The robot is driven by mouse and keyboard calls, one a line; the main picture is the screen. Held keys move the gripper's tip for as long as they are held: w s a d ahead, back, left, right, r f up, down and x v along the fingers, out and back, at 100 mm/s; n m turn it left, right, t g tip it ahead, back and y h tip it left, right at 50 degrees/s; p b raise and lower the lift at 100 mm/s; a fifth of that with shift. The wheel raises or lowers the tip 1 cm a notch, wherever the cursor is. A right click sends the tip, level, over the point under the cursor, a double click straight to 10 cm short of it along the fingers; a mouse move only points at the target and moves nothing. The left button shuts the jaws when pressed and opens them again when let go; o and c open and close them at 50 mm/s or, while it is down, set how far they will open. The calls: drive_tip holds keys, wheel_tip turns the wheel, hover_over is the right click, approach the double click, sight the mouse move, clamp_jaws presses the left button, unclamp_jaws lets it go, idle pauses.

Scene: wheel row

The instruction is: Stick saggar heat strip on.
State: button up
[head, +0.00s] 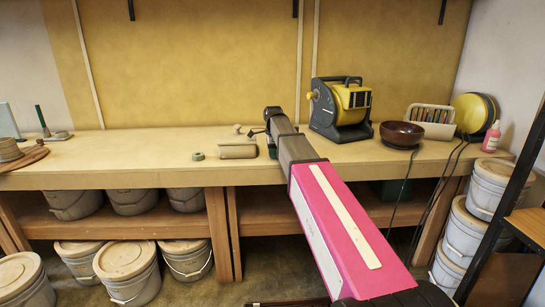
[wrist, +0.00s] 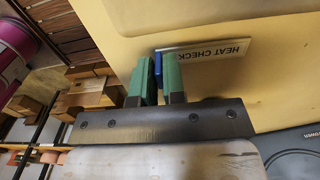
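My gripper (wrist: 158,72) has two green fingers, seen close up in the wrist view. They are closed on the narrow blue part of the heat strip (wrist: 215,50). The strip is a pale plate with the lettering "HEAT CHECK", upside down in this view, and reaches out to the right past the fingers. In the head view my gripper is at the far end of my arm over the bench, and its fingers and the strip are too small to make out clearly. A beige box-like piece (head: 238,151), which may be the saggar, sits on the bench left of my arm.
The long bench (head: 120,171) stands against a yellow wall. A green roll (head: 198,156) lies left of the beige piece. A yellow-and-black machine (head: 342,108), a brown bowl (head: 401,134) and a pink bottle (head: 491,137) stand to the right. Lidded buckets (head: 127,262) fill the space below.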

drive_tip(key=shift+r, duration=0.1)
clamp_jaws()
drive_tip(key=shift+r, duration=3.9)
